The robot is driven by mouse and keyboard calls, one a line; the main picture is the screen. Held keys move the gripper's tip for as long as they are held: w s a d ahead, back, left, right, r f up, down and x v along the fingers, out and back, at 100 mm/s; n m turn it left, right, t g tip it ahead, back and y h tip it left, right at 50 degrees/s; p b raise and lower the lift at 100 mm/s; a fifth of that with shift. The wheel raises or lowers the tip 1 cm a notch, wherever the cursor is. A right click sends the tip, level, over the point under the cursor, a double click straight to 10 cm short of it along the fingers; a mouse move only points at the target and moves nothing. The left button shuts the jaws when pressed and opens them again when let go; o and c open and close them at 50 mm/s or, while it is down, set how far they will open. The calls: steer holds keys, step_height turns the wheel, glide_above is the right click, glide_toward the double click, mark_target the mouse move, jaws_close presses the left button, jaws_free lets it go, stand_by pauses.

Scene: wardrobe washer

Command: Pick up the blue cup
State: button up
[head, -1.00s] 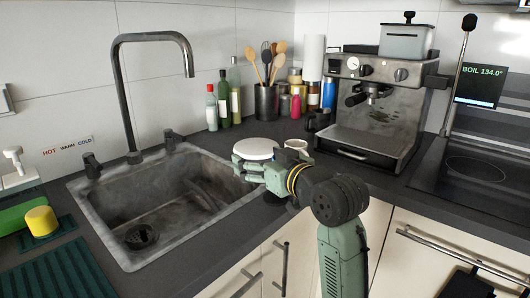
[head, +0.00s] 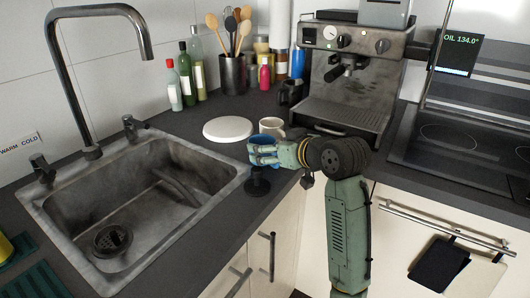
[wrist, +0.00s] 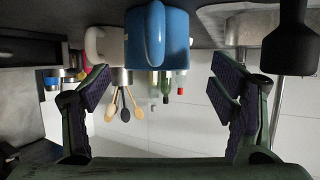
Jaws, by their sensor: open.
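The blue cup (head: 261,140) stands on the dark counter right of the sink, partly hidden by my gripper. In the wrist view, which is upside down, the blue cup (wrist: 172,40) shows large, its handle facing the camera. My gripper (head: 262,154) is at the near side of the cup. In the wrist view my gripper (wrist: 160,90) has its fingers wide apart, one on each side of the cup's line. The cup is ahead of the fingers, and nothing is held.
A white cup (head: 272,126) stands close behind the blue one. A black tamper-like object (head: 258,184) stands near the counter edge. A round white plate (head: 228,129) lies at left, beside the sink (head: 130,200). The coffee machine (head: 350,75) stands behind at right.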

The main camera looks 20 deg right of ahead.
steer(key=p+x, duration=0.1)
steer(key=x, duration=0.3)
steer(key=shift+w+d+f, duration=0.1)
steer(key=shift+w+d, duration=0.05)
steer(key=shift+c, duration=0.3)
steer(key=c, duration=1.3)
steer(key=shift+o, duration=0.2)
